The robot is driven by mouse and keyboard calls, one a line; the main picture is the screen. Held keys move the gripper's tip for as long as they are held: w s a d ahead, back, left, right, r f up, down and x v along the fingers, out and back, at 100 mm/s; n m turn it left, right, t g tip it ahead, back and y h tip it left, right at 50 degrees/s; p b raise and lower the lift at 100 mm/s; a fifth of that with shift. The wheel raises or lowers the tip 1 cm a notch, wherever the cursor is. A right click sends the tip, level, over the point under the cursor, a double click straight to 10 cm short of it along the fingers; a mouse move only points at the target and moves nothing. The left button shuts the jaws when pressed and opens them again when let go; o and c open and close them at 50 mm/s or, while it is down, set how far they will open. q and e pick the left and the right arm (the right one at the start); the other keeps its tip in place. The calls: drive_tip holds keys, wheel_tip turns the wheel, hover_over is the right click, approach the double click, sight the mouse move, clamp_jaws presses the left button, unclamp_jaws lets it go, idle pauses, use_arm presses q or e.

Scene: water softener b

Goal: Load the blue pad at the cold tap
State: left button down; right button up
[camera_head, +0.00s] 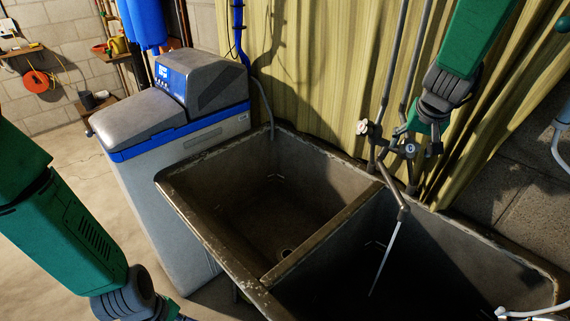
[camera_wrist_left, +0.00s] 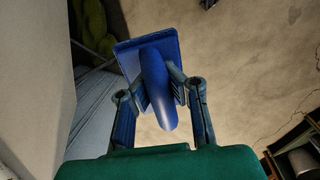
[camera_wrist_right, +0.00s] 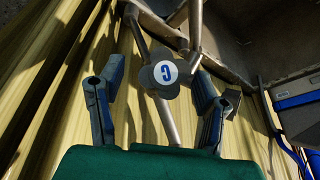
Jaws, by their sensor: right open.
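The cold tap's cross-shaped handle, marked with a blue C on a white disc, shows in the right wrist view (camera_wrist_right: 166,73) and in the head view (camera_head: 410,149). My right gripper (camera_head: 422,147) is open, with one finger on either side of the handle. I cannot tell whether the fingers touch it. My left gripper (camera_wrist_left: 158,93) is shut on the thick rounded grip of the blue pad (camera_wrist_left: 178,42), a flat rectangular piece. It holds the pad low, above the floor. In the head view the left fingers and the pad are mostly cut off at the bottom edge.
A two-basin sink (camera_head: 330,236) fills the middle. A spout (camera_head: 398,205) hangs over the right basin, with a thin pale stream below it. A second tap handle (camera_head: 362,128) is left of the cold one.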

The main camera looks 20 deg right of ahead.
use_arm(q)
drive_tip(key=shift+a, duration=0.1)
use_arm(e)
drive_tip(key=shift+a+f, duration=0.1)
drive_tip(key=shift+a, duration=0.1)
drive_tip(key=shift+c, duration=1.2)
drive_tip(key=c, duration=0.9)
use_arm(q)
drive_tip(key=shift+f+b, duration=1)
use_arm(e)
drive_tip(key=shift+d+m+t+y, duration=0.2)
drive_tip(key=shift+m+t+y, duration=0.6)
drive_tip(key=shift+m, duration=0.3)
use_arm(q)
drive_tip(key=shift+r, duration=0.1)
use_arm(e)
drive_tip(key=o, duration=1.1)
drive_tip(key=shift+o, duration=0.2)
drive_tip(key=v, duration=1.1)
drive_tip(key=shift+r, duration=0.35)
